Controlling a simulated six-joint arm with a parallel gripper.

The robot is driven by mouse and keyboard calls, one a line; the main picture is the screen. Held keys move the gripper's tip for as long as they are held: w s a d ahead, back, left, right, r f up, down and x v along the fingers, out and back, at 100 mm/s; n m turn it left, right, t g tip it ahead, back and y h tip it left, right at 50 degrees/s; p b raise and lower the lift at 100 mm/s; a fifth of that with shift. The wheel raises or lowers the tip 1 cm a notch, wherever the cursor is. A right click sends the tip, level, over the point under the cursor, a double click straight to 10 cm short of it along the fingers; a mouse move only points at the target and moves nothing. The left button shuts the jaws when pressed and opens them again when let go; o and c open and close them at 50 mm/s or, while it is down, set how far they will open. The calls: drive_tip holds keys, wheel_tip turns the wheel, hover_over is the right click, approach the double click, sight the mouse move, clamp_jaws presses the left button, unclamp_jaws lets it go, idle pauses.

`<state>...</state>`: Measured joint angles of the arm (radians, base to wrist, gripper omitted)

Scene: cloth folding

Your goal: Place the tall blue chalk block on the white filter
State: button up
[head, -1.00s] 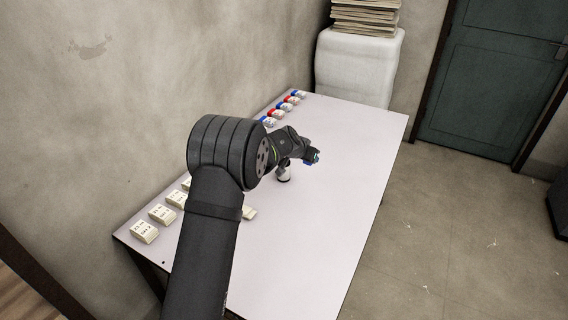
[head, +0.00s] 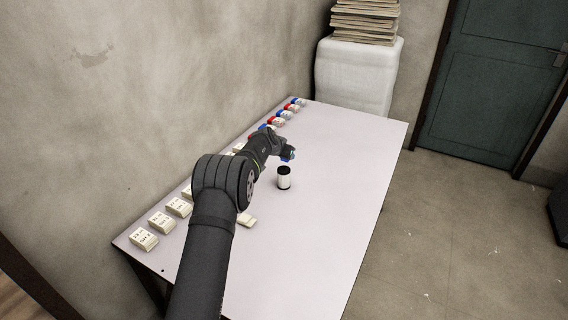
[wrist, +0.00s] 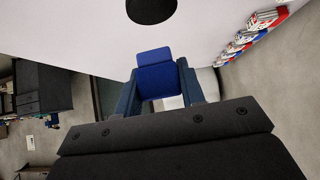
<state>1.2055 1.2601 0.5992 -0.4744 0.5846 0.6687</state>
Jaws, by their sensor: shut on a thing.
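My gripper (head: 288,154) is shut on a blue block (wrist: 154,74), which stands out between the two fingers in the wrist view. In the head view the block is small and mostly hidden by my gripper. The white filter (head: 284,182) is a short upright white cylinder with a black top, standing alone near the middle of the table. My gripper is above and behind it in the head view, apart from it. In the wrist view the filter's black round top (wrist: 151,8) shows at the upper edge, beyond the block.
The pale table (head: 330,200) has free room on its right side. Cream lettered boxes (head: 144,239) line the wall side at the near end, with one flat cream piece (head: 247,220) beside my arm. Red, blue and white pieces (head: 290,107) line the far wall side.

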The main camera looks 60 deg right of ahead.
sight(283, 160)
drive_tip(key=shift+w+f, duration=0.35)
drive_tip(key=shift+f, duration=1.8)
drive_tip(key=shift+f, duration=0.1)
drive_tip(key=shift+f, duration=0.15)
drive_tip(key=o, duration=1)
drive_tip(key=shift+a+r, duration=0.2)
drive_tip(key=shift+r, duration=0.35)
drive_tip(key=v, duration=1.1)
drive_tip(key=shift+a, duration=0.1)
